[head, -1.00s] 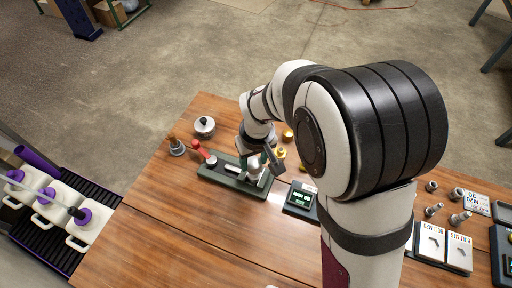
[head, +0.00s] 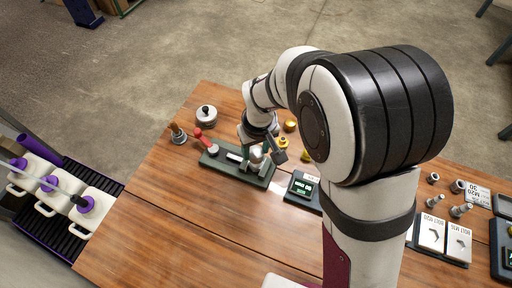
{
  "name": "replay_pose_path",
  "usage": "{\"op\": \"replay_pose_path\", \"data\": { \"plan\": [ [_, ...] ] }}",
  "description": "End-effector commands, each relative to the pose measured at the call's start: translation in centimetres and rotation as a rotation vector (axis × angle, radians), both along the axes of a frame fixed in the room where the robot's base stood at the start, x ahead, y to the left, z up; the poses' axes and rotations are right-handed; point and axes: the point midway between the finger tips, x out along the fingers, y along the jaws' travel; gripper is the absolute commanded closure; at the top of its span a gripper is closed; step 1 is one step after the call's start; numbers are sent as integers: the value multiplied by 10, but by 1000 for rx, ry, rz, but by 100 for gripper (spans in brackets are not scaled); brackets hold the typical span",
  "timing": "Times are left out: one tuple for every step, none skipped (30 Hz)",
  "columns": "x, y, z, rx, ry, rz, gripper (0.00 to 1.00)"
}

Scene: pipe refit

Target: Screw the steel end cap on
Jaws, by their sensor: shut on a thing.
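A green fixture base (head: 226,165) lies on the wooden table, with a short steel pipe (head: 235,157) along it and a red-handled clamp (head: 204,141) at its left end. My gripper (head: 262,154) is low over the fixture's right end, its dark fingers around a rounded silver piece that looks like the steel end cap (head: 256,157). The cap is in line with the pipe's right end; at this size I cannot tell whether the two touch or how far any thread is engaged.
Brass fittings (head: 290,126) are just behind my gripper. A small display box (head: 301,187) sits close right. Bolts (head: 435,201) and labelled cards lie far right. The table front is clear.

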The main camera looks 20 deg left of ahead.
Motion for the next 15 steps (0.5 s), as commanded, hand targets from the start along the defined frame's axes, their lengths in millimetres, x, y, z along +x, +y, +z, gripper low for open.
{"op": "replay_pose_path", "data": {
  "plan": [
    [0, 0, 0, 0, 0, 0, 100],
    [0, 0, 0, 0, 0, 0, 100],
    [0, 0, 0, 0, 0, 0, 100],
    [0, 0, -1, 0, 0, 0, 100],
    [0, 0, -1, 0, 0, 0, 100],
    [0, 0, -2, 0, 0, 0, 100],
    [0, 0, -2, 0, 0, 0, 100],
    [0, 0, -3, 0, 0, 0, 100],
    [0, 0, -4, -1, 1, 0, 100],
    [0, 0, -4, -1, 1, 0, 100],
    [0, 0, -5, -1, 1, 0, 100],
    [0, 0, -6, -1, 1, 0, 100],
    [0, 0, -7, -1, 1, 0, 100],
    [0, 0, -7, 0, 0, 0, 100],
    [0, 0, -8, 0, 0, 1, 100]
  ]
}}
